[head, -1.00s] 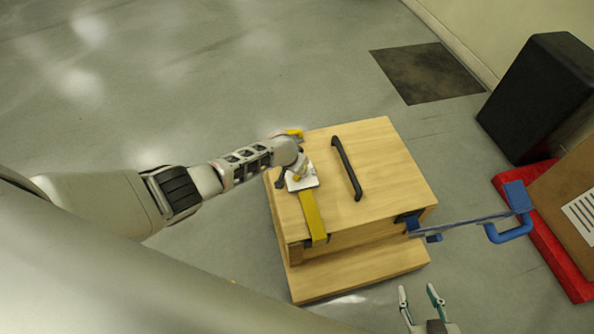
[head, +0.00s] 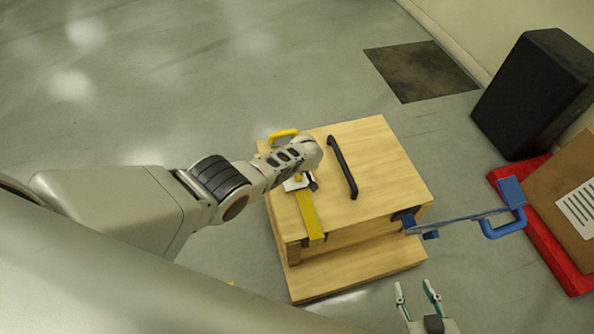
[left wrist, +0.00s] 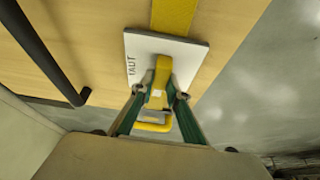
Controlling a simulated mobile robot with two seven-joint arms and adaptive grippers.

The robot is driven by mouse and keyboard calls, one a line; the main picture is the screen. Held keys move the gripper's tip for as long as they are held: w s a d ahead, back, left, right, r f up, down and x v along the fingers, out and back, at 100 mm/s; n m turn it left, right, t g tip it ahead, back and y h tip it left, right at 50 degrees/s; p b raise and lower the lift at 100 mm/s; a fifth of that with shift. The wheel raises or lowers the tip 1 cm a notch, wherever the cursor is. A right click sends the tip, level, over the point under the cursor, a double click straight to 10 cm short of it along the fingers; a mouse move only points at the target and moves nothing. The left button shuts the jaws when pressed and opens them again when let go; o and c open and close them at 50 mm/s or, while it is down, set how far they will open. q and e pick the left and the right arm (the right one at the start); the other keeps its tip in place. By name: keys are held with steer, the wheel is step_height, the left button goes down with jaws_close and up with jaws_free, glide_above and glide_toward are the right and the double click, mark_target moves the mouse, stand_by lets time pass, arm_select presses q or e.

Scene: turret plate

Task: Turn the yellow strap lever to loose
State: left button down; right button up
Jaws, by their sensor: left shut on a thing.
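The yellow strap (head: 308,215) runs over the wooden box to a white plate (head: 293,185), partly hidden under my left arm. In the left wrist view the plate (left wrist: 195,53) bears the word TAUT, and the yellow lever (left wrist: 160,78) stands on it. My left gripper (left wrist: 157,95) is shut on the yellow lever, its green-edged fingers on either side. In the head view my left wrist mostly hides the lever. My right gripper (head: 415,287) is open and empty, in front of the box.
The wooden box (head: 385,165) has a black handle (head: 343,167) on top, right of the lever. A yellow handle (head: 284,132) sits at its far left edge. A blue strap with a blue handle (head: 505,225) extends right. A black block (head: 533,95) stands far right.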

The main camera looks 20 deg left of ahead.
arm_select(q)
steer(key=shift+s+f+n, duration=0.15)
steer(key=shift+n, duration=0.25)
steer(key=c, duration=2)
jaws_free()
steer(key=shift+o, duration=0.2)
steer(key=shift+d, duration=0.1)
